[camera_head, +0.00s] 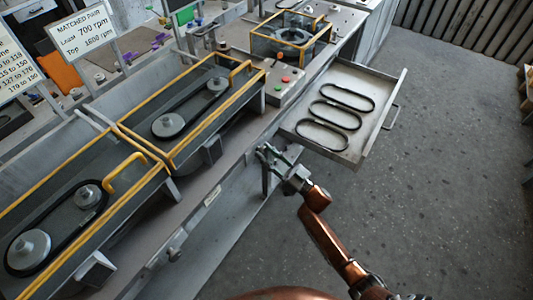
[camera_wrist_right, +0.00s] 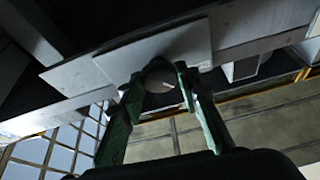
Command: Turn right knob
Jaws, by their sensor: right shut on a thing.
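My right gripper (camera_head: 268,154) is at the front face of the long grey bench, just left of the open drawer. In the right wrist view its two green fingers (camera_wrist_right: 161,86) are closed on either side of a round knob (camera_wrist_right: 160,74), the right knob, which sits on a pale plate. The gripper hides this knob in the head view. Another knob (camera_head: 174,254) sticks out of the bench front lower left, apart from the gripper. My left gripper is not in view.
An open drawer (camera_head: 376,128) with several black belts juts out beside my right gripper. Yellow-framed guards (camera_head: 255,85) cover pulleys and belts on the bench. Red and green buttons (camera_head: 282,80) sit on top. The grey floor (camera_head: 450,200) at right is clear.

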